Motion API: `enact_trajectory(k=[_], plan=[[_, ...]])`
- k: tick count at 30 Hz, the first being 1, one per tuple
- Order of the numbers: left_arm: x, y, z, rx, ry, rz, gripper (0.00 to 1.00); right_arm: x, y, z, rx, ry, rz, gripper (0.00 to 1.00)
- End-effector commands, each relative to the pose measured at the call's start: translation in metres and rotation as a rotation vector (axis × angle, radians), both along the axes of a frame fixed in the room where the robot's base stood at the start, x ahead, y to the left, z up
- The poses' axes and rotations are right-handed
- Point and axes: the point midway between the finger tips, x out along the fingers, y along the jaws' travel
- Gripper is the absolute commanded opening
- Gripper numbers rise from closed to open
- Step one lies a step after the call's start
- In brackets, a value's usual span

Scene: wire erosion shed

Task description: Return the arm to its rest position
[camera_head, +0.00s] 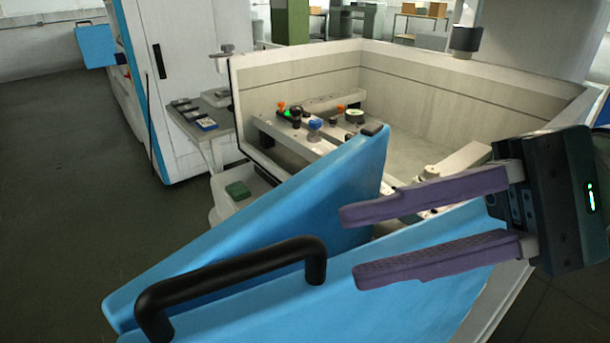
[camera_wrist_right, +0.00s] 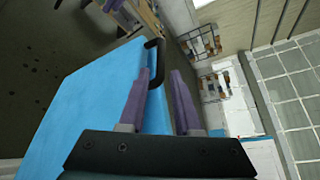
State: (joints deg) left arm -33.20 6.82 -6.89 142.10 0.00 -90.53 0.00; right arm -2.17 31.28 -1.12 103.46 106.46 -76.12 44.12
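My right gripper (camera_head: 350,245) comes in from the right in the head view, its two purple fingers pointing left. The fingers are apart with nothing between them. The gripper hangs in front of a blue door panel (camera_head: 420,300) with a black bar handle (camera_head: 230,280). The fingertips are to the right of the handle and apart from it in the head view. The right wrist view shows the open fingers (camera_wrist_right: 158,78) with the blue panel (camera_wrist_right: 90,110) and its handle (camera_wrist_right: 155,60) beyond.
A pale machine enclosure (camera_head: 490,90) with an open top stands behind the blue panel. Inside is a work frame (camera_head: 300,135) with small coloured knobs. A white cabinet (camera_head: 180,80) and a small side shelf (camera_head: 205,120) stand at the left. Grey floor (camera_head: 60,200) is clear at far left.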

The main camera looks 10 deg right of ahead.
Motion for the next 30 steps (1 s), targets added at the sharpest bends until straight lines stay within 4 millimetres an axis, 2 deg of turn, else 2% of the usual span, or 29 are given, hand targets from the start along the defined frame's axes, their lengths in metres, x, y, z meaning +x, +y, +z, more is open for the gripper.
enact_trajectory(k=[5, 8, 14, 18, 20, 26, 29, 30], plan=[[0.000, -0.001, 0.000, -0.003, 0.000, 0.002, 0.50, -0.002, 0.001, -0.003, -0.011, -0.007, 0.005, 0.32], [0.000, -0.001, 0.000, -0.003, 0.000, 0.002, 0.50, -0.011, 0.008, -0.019, -0.082, -0.050, 0.031, 0.32], [0.000, -0.001, 0.000, -0.003, 0.000, 0.002, 0.50, -0.053, 0.020, -0.087, -0.440, -0.289, 0.178, 0.32], [0.000, 0.000, 0.000, -0.002, 0.001, 0.001, 0.50, -0.074, 0.006, -0.124, -0.752, -0.476, 0.296, 0.32], [0.000, 0.000, 0.000, -0.001, 0.001, 0.002, 0.50, -0.080, -0.004, -0.133, -0.877, -0.537, 0.342, 0.32], [0.000, 0.000, 0.000, 0.000, 0.001, 0.001, 0.50, -0.093, -0.049, -0.137, -1.241, -0.644, 0.458, 0.32], [0.000, 0.000, 0.000, 0.001, 0.001, 0.000, 0.50, -0.101, -0.075, -0.130, -1.407, -0.651, 0.510, 0.32], [-0.001, 0.000, 0.016, 0.002, 0.003, -0.001, 0.50, -0.102, -0.081, -0.111, -1.441, -0.650, 0.521, 0.32]])
